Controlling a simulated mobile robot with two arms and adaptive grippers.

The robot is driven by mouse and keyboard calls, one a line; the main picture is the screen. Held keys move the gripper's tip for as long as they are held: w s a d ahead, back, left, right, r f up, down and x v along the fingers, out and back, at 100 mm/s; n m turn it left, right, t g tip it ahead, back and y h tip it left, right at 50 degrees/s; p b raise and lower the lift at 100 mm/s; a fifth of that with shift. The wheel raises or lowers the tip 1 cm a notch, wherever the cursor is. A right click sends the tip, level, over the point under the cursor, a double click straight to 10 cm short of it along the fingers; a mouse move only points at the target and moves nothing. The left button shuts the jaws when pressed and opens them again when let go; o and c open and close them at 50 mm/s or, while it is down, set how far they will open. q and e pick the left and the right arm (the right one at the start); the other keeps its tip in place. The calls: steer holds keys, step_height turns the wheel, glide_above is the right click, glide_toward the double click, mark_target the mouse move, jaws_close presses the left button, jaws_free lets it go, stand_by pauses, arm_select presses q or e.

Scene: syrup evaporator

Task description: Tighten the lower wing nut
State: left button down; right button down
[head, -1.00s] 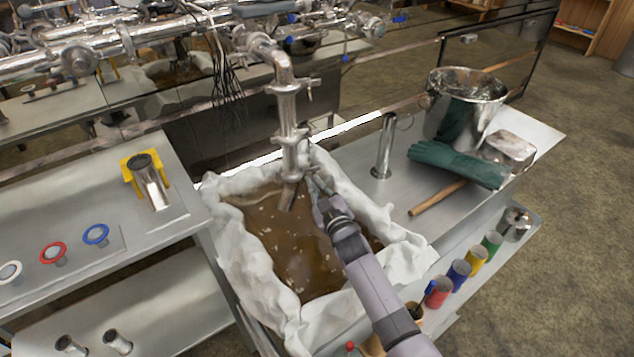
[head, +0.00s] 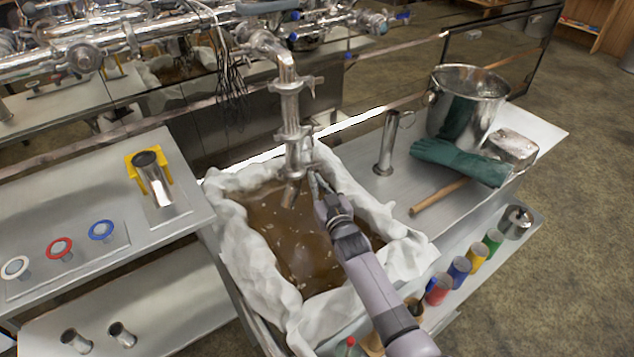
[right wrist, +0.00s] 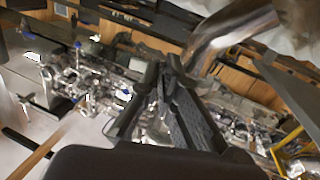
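A shiny vertical pipe (head: 290,122) comes down over the cloth-lined pan, with an upper clamp (head: 287,86) and a lower clamp (head: 297,133). The lower wing nut is too small to make out clearly around the pipe's lower joint. My right gripper (head: 319,183) is just right of the pipe's lower end, above the pan. Its fingers appear slightly apart; no held thing is clear between them in the right wrist view (right wrist: 163,75). Contact with the nut cannot be told. My left gripper is out of view.
The pan (head: 398,262) holds brown liquid under my right arm. At right stand an upright metal tube (head: 386,146), a steel pot (head: 466,105), a green glove (head: 458,163) and a wooden handle (head: 438,196). Ringed fittings (head: 59,248) lie on the left bench.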

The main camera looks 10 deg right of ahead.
steer(key=c, duration=1.8)
jaws_free()
steer(key=shift+s+d, duration=0.15)
steer(key=shift+s, duration=1.1)
steer(key=shift+s+d, duration=0.2)
steer(key=shift+s, duration=1.05)
steer(key=shift+s+d, duration=0.15)
steer(key=shift+s, duration=1.1)
